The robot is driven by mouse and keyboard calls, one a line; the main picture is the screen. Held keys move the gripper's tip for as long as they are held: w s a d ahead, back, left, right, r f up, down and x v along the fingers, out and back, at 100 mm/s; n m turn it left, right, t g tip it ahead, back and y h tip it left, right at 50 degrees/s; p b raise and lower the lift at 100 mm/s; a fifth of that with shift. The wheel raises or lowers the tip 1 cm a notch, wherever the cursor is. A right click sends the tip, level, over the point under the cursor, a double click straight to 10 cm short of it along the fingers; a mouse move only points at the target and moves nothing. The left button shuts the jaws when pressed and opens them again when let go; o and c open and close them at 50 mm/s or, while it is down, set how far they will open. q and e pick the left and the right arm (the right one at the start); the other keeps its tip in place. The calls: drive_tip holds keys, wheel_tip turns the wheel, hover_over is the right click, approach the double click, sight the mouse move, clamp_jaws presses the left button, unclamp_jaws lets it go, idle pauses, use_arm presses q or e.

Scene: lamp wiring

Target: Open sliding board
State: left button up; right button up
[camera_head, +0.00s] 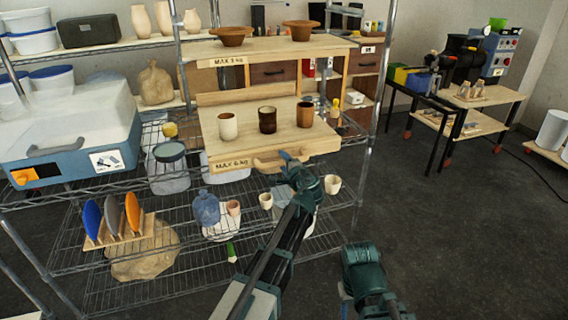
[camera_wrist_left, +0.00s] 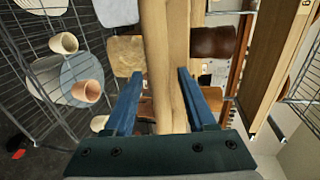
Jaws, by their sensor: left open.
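The sliding board (camera_head: 262,146) is a light wooden shelf board labelled MAX 6 kg, with a wooden handle (camera_head: 268,164) on its front edge. It sticks out from the wooden cabinet on the rack. Three cups stand on it: a cream cup (camera_head: 228,126), a dark brown cup (camera_head: 267,120) and a brown cup (camera_head: 305,114). My left gripper (camera_head: 291,157) is at the handle, right of its middle. In the left wrist view its blue fingers (camera_wrist_left: 158,90) are apart, with light wood (camera_wrist_left: 165,40) between or just beyond them; contact is unclear. My right gripper (camera_head: 362,258) is low, away from the board, its fingertips not distinguishable.
Wire shelves below hold a blue jar (camera_head: 206,207), several small cups and a plate rack (camera_head: 120,235). A blue-and-white machine (camera_head: 70,140) stands left. A metal rack post (camera_head: 372,150) rises right of the board. The floor (camera_head: 450,230) at right is clear.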

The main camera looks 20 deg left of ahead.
use_arm(q)
clamp_jaws()
idle(1.3)
